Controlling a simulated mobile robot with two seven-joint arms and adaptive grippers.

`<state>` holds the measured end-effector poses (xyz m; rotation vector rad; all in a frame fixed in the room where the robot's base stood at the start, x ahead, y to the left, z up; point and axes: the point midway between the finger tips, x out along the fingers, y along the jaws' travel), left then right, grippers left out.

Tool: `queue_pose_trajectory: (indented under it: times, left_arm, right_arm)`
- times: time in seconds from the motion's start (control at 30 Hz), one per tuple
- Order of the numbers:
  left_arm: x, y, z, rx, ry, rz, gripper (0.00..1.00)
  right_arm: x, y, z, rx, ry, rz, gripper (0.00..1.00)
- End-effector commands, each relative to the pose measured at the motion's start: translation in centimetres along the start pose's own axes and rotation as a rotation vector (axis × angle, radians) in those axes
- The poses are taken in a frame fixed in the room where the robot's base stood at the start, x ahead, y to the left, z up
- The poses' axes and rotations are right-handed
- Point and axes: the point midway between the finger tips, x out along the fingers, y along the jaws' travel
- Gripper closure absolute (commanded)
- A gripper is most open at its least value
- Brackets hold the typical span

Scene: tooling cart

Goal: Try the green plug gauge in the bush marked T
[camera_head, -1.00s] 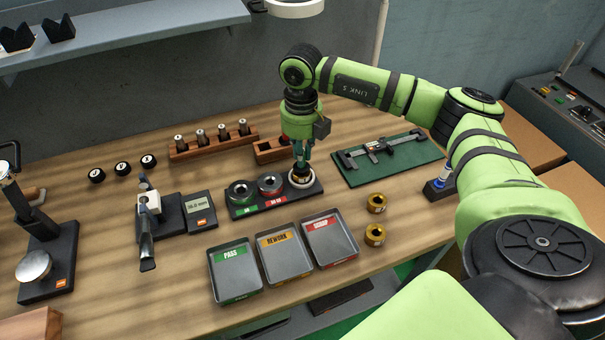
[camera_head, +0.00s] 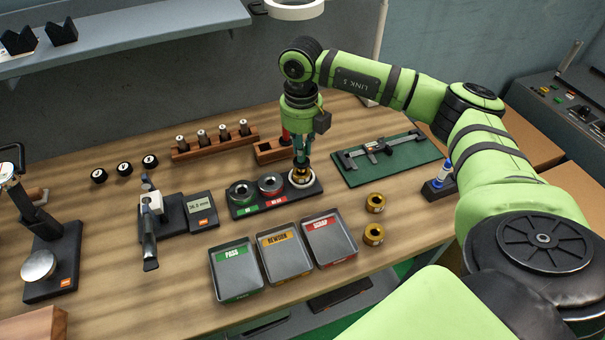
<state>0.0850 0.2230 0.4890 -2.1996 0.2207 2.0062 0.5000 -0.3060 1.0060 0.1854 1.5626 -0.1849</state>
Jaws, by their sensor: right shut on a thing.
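My right gripper (camera_head: 301,160) points straight down and is shut on a small brass bush (camera_head: 301,172). The bush is just above or inside the white ring (camera_head: 302,181) at the right end of a black block; I cannot tell if it touches. Two more brass bushes (camera_head: 376,203) (camera_head: 373,234) stand on the table to the right; no T mark is legible. A red-handled gauge (camera_head: 286,138) stands in a short wooden stand behind the gripper. I cannot make out a green plug gauge; the arm may hide it. My left gripper is not in view.
The black block carries a green-labelled ring (camera_head: 242,191) and a red-labelled ring (camera_head: 270,184). PASS (camera_head: 238,288), REWORK (camera_head: 286,272) and SCRAP (camera_head: 332,256) trays stand in front. A caliper (camera_head: 374,149) lies on a green mat. A wooden rack (camera_head: 222,146) holds several pins.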

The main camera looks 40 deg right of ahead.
Motion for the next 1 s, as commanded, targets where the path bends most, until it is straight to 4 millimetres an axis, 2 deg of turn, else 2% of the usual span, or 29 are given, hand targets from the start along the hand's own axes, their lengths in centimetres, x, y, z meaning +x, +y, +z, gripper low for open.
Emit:
queue_pose_trajectory:
  times: [0.43, 1.0]
  left_arm:
    - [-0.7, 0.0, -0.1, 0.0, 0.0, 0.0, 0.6]
    - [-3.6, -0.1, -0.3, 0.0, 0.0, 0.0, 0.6]
  right_arm:
    - [-1.1, 0.0, 0.0, 0.0, -0.002, 0.001, 1.0]
    - [-5.5, 0.0, 0.0, 0.0, -0.001, 0.001, 1.0]
